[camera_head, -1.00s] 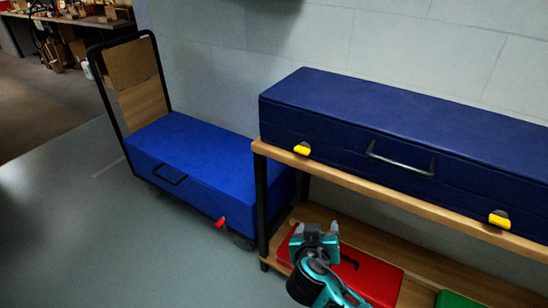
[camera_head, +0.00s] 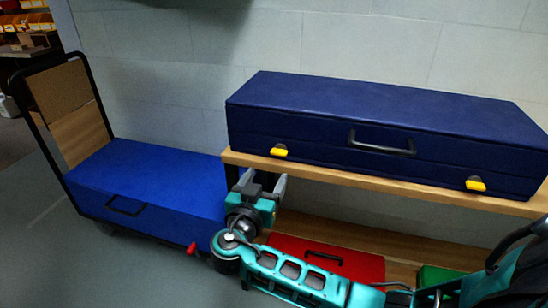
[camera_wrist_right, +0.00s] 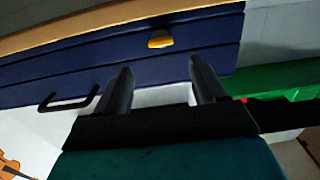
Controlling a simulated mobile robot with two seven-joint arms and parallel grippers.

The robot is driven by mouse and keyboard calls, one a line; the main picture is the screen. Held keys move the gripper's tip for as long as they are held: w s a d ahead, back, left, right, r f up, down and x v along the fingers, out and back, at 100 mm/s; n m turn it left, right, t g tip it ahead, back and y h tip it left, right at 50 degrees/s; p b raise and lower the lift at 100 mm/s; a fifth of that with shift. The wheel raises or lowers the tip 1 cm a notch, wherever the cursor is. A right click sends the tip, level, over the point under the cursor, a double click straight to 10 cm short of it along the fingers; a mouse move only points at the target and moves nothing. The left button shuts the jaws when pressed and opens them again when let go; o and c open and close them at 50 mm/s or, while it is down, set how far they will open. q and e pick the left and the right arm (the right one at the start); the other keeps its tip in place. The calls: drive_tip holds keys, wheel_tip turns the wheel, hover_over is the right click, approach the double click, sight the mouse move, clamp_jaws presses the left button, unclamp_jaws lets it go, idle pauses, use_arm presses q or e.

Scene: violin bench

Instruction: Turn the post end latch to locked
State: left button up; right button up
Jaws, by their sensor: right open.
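A long dark blue case (camera_head: 375,125) lies on the wooden upper shelf. Its front has a black handle (camera_head: 382,143), a yellow latch (camera_head: 279,150) near its left end and another yellow latch (camera_head: 476,184) near its right end. Which is the post end latch is not marked. My right gripper (camera_head: 263,182) is open and empty, just below and left of the left yellow latch, not touching it. In the right wrist view, a yellow latch (camera_wrist_right: 160,42) on the blue case lies beyond the spread fingers (camera_wrist_right: 160,68). My left gripper is out of view.
The shelf board edge (camera_head: 370,183) runs just under the dark blue case. A red case (camera_head: 350,262) and a green case (camera_head: 435,275) lie on the lower shelf. The wall stands behind.

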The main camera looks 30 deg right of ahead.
sight(278, 155)
drive_tip(key=x, duration=1)
drive_tip(key=shift+a+b, duration=0.1)
drive_tip(key=shift+b, duration=0.2)
drive_tip(key=c, duration=1.1)
